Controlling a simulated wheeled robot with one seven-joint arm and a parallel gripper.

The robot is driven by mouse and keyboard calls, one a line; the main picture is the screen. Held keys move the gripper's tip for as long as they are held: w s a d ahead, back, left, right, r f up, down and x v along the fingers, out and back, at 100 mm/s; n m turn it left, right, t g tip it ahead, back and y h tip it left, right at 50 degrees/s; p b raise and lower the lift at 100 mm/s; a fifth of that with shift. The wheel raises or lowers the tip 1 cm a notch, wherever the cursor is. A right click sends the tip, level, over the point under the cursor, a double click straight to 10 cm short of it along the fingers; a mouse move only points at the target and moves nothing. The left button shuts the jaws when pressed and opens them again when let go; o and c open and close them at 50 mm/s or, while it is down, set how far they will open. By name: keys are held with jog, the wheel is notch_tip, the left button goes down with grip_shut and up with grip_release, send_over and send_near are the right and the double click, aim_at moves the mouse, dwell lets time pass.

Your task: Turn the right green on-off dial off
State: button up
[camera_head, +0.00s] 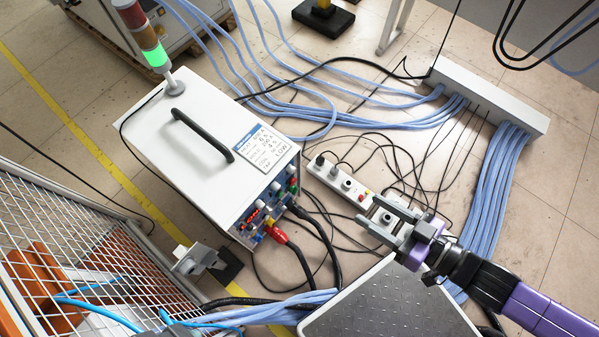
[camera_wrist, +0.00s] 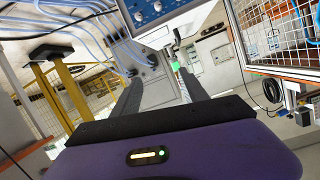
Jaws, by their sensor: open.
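The white heater box (camera_head: 190,140) stands left of centre in the head view, its panel of small knobs and plugs facing the lower right. A small green dial (camera_head: 294,188) shows near the panel's right end; its setting is too small to read. My gripper (camera_head: 376,217) is open and empty, to the right of the panel and well apart from it. In the wrist view, the space between the gripper's fingers (camera_wrist: 158,80) is empty, and part of a blue panel with knobs (camera_wrist: 150,10) shows at the top edge.
A power strip (camera_head: 340,182) with black cables lies between the box and my gripper. Thick black cables and a red plug (camera_head: 275,233) leave the panel front. A light tower (camera_head: 150,48) glows green on the box. A wire-mesh fence (camera_head: 70,240) stands at the left.

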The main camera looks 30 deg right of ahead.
jog(key=w+d+f+y+b, duration=0.15)
jog(key=w+f+b, duration=0.3)
jog(key=f, duration=0.55)
jog(key=w+d+f+y+b, duration=0.15)
jog(key=w+f+b, duration=0.35)
jog(key=f, duration=0.5)
jog(key=m+g+y+b, duration=0.15)
jog(key=m+b, duration=0.25)
jog(key=b, duration=0.6)
send_near(297, 190)
jog(key=w+f, duration=0.1)
jog(key=w, duration=0.1)
jog(key=b+x, duration=0.1)
jog(key=x, duration=0.1)
jog(key=b+x, duration=0.1)
jog(key=x, duration=0.2)
jog(key=b+x, duration=0.1)
jog(key=x, duration=0.2)
jog(key=shift+s+a, duration=0.35)
jog(key=shift+a, duration=0.05)
grip_shut()
